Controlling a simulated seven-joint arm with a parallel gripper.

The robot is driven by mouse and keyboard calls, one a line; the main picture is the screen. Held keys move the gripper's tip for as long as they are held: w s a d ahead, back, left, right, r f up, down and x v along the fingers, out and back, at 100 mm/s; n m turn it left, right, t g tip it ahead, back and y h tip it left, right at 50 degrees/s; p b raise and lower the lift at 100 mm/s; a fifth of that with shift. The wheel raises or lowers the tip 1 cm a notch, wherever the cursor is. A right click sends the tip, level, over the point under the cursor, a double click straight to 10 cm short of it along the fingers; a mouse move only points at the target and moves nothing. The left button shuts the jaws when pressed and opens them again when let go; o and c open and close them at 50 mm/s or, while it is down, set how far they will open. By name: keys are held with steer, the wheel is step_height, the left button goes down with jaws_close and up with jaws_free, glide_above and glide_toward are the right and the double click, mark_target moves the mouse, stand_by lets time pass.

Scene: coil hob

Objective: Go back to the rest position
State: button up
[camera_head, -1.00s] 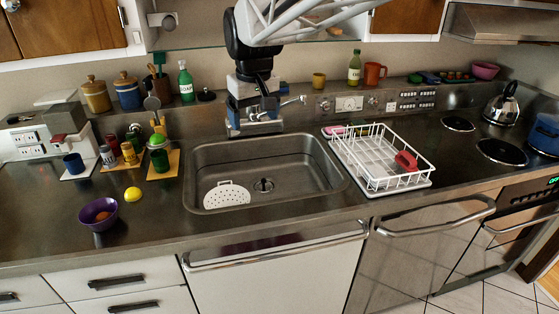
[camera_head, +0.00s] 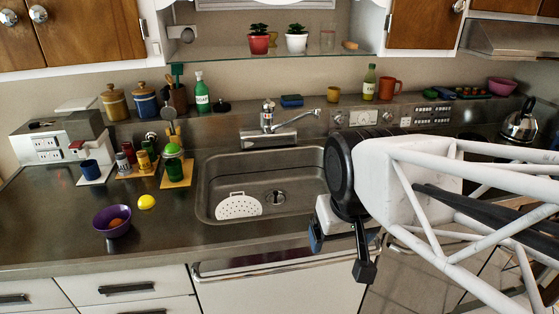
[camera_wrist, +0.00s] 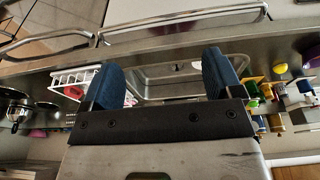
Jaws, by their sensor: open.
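My gripper (camera_head: 318,237) hangs over the counter's front edge, right of the sink (camera_head: 212,190), in the head view. Its body hides much of the fingers there. In the wrist view my gripper (camera_wrist: 165,80) has its two blue fingers wide apart, with nothing held between them. The sink (camera_wrist: 180,72) shows beyond and between the fingers. My white arm reaches in from the right and hides the dish rack in the head view. The white dish rack (camera_wrist: 72,78) shows left of the fingers in the wrist view.
A blue sponge (camera_head: 291,101) lies on the back ledge beside the tap (camera_head: 268,118). A purple bowl (camera_head: 112,221) and a lemon (camera_head: 147,202) stand on the left counter. A green-topped jar (camera_head: 174,165) stands left of the sink. The front left counter is mostly clear.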

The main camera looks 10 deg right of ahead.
steer(key=shift+s+d+f, duration=0.15)
steer(key=shift+s+f, duration=0.35)
steer(key=shift+s, duration=0.25)
